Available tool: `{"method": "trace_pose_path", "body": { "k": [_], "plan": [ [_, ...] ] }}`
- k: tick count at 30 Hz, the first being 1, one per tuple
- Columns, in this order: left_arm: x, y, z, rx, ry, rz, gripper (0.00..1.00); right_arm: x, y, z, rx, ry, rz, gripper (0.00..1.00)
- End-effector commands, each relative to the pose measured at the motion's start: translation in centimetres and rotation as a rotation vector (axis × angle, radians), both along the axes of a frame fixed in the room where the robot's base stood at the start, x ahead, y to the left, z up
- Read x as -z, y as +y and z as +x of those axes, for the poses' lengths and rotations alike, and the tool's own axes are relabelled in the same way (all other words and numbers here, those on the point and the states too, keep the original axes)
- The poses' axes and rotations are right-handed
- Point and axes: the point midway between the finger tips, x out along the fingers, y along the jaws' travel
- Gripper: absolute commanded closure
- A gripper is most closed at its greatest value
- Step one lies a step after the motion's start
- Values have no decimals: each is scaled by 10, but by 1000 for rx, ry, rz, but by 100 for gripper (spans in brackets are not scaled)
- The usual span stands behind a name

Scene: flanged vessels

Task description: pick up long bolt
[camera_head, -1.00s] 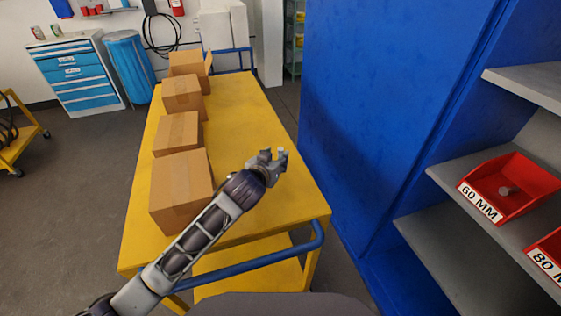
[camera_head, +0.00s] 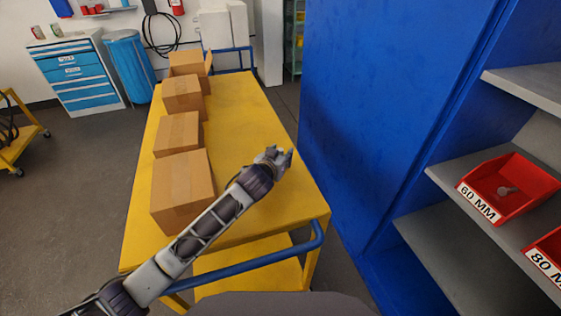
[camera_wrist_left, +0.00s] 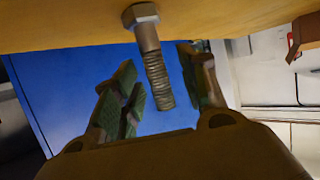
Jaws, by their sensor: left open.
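The long bolt (camera_wrist_left: 158,80) shows in the left wrist view, with its hex head at the yellow surface along the picture's top edge. Its threaded shank points down the picture, between the fingers of my left gripper (camera_wrist_left: 163,84). The fingers are open, one on each side of the shank, with gaps visible. In the head view my left gripper (camera_head: 282,155) is low over the right side of the yellow table (camera_head: 240,110). I cannot make out the bolt in that view. My right gripper is not in view.
Several cardboard boxes (camera_head: 183,190) line the table's left side. A tall blue cabinet (camera_head: 375,110) stands right of the table. Grey shelves at the right hold a red 60 MM bin (camera_head: 480,203) with a small metal part inside, and a second red bin (camera_head: 543,262).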

Motion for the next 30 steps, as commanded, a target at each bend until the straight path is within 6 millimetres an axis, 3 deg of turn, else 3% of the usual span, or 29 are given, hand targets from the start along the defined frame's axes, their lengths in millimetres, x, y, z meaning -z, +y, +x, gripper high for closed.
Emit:
{"method": "trace_pose_path", "body": {
  "k": [6, 14, 24, 30],
  "plan": [
    [0, 0, 0, 0, 0, 0, 57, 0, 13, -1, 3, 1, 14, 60],
    [0, 0, 0, 0, 0, 0, 59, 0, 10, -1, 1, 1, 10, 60],
    [0, 0, 0, 0, 0, 0, 100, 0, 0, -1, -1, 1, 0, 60],
    [-1, 0, 0, 0, -2, -1, 100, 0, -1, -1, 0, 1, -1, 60]
  ]
}}
